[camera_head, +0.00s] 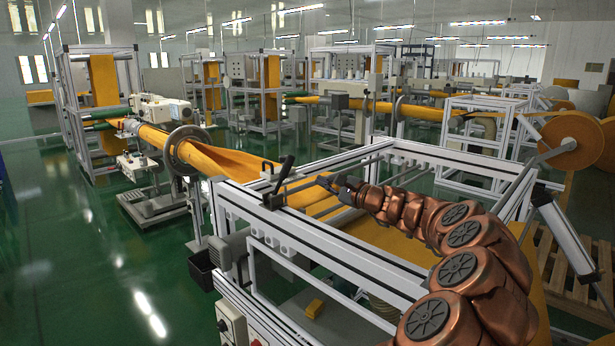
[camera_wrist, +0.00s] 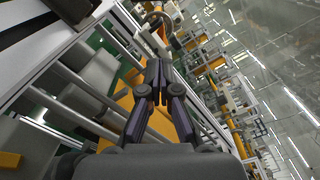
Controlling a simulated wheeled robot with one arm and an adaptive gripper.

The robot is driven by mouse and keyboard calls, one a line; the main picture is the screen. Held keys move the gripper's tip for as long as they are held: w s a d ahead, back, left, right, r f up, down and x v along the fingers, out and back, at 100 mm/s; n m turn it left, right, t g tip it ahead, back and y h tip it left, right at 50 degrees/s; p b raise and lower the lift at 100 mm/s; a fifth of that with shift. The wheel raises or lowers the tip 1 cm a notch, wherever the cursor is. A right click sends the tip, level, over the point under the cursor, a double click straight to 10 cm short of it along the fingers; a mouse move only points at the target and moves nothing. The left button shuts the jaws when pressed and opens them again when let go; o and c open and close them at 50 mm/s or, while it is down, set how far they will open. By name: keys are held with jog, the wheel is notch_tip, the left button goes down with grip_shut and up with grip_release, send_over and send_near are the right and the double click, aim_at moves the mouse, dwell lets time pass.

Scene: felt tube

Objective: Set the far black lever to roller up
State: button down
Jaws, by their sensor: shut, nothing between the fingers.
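A black lever (camera_head: 284,174) stands on the left rail of the aluminium frame in the head view, tilted up and to the right from its dark base. A smaller dark piece, perhaps another lever, shows just behind it; I cannot tell its setting. My gripper (camera_head: 322,181) is over the orange felt inside the frame, to the right of the black lever and apart from it. In the wrist view the two fingers (camera_wrist: 158,68) come together at their tips, with nothing between them. Dark parts on the rail show at that view's top left, too cropped to identify surely.
The aluminium frame (camera_head: 300,238) has long side rails and cross rollers around the gripper. Orange felt (camera_head: 225,160) runs in from a ring guide (camera_head: 187,150) at the left. A felt roll (camera_head: 572,140) stands at the right. Green floor lies open at the left.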

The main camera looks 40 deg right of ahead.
aim_at(283, 176)
jog(key=w+a+r+p, duration=0.2)
jog(key=w+a+p, duration=0.2)
jog(key=w, duration=0.3)
jog(key=shift+w+a+r, duration=0.15)
jog(key=shift+w+r, duration=0.05)
jog(key=shift+w, duration=0.15)
dwell(0.4)
jog(key=shift+a+b, duration=0.15)
jog(key=shift+b, duration=0.3)
